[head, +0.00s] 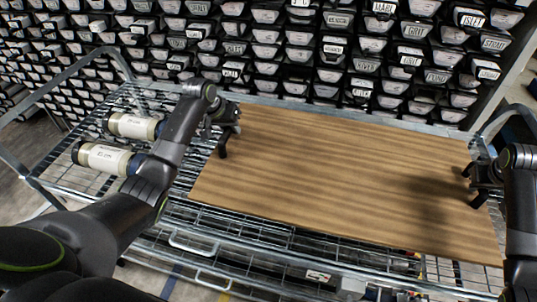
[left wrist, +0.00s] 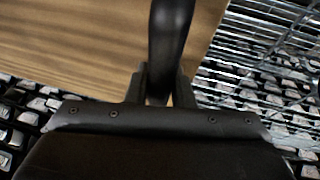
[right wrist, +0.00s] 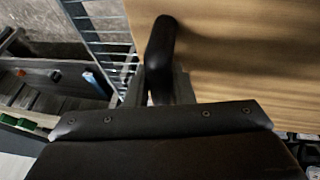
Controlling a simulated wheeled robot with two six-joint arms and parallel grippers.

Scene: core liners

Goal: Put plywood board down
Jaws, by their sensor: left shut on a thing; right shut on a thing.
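The plywood board (head: 330,180) is a wide brown sheet with wood grain, lying roughly flat over the wire cart in the head view. My left gripper (head: 224,143) is shut on its left edge, near the far left corner. My right gripper (head: 474,188) is shut on its right edge. The board also shows in the left wrist view (left wrist: 70,45) and in the right wrist view (right wrist: 250,60), with a dark finger at its edge in each. I cannot tell whether the board touches the cart beneath it.
The wire cart (head: 75,188) has a metal frame and rails around it. Two white cylinders (head: 133,127) (head: 105,158) lie on its left part. Behind it stands a wall of labelled dark bins (head: 300,55). The cart's lower level shows below the board's near edge.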

